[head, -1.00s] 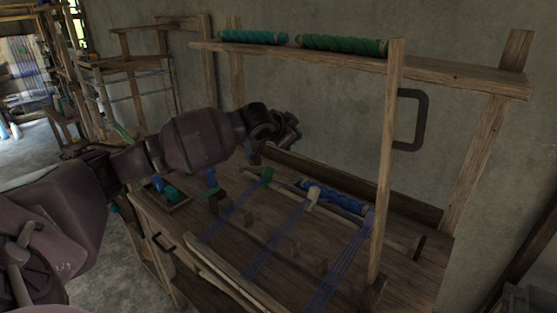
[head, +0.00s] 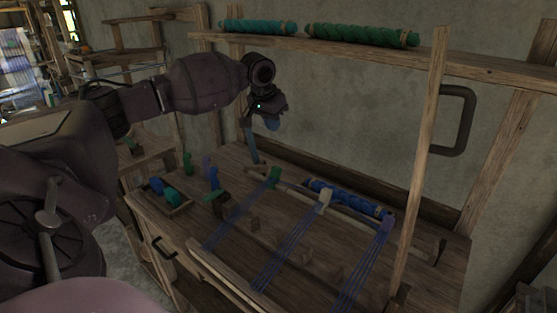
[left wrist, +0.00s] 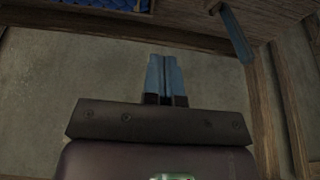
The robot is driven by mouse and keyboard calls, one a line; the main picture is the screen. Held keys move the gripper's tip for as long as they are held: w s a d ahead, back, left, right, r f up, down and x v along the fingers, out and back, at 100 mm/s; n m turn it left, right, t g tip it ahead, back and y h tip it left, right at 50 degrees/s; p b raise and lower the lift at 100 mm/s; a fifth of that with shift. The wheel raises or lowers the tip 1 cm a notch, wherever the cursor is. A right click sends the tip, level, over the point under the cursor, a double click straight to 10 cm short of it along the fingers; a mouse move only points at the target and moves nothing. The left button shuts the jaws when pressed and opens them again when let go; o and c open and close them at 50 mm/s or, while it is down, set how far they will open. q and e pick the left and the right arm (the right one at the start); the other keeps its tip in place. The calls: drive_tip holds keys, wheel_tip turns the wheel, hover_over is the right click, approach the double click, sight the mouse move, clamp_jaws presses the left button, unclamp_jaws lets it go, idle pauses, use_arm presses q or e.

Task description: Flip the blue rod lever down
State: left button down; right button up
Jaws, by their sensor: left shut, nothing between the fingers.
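The blue rod lever (head: 252,146) stands near the back edge of the loom table in the head view, steep and slightly tilted. It also shows in the left wrist view as a blue bar (left wrist: 237,36) at the upper right, with its base at a wooden beam. My left gripper (head: 272,124) is just right of the lever's upper end in the head view, apart from it as far as I can tell. In the left wrist view its blue fingers (left wrist: 165,76) are together and empty, left of the lever. My right gripper is not in view.
The loom table (head: 225,236) carries blue threads with green, white and purple clips. A blue yarn roll (head: 343,198) lies at the back. A shelf (head: 360,57) with green rolls hangs above. An upright post (head: 424,170) stands at right.

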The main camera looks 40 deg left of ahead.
use_arm(q)
drive_tip(key=shift+f, duration=0.15)
drive_tip(key=b, duration=0.2)
hover_over(279, 168)
drive_tip(key=f, duration=0.9)
drive_tip(key=shift+w+a+f, duration=0.1)
drive_tip(key=shift+w+f, duration=0.2)
drive_tip(key=shift+w, duration=0.1)
drive_tip(key=shift+s+f, duration=0.35)
drive_tip(key=shift+f, duration=0.25)
drive_tip(key=shift+s+f, duration=0.35)
drive_tip(key=shift+f, duration=0.25)
drive_tip(key=shift+s+f, duration=0.15)
drive_tip(key=shift+f, duration=0.3)
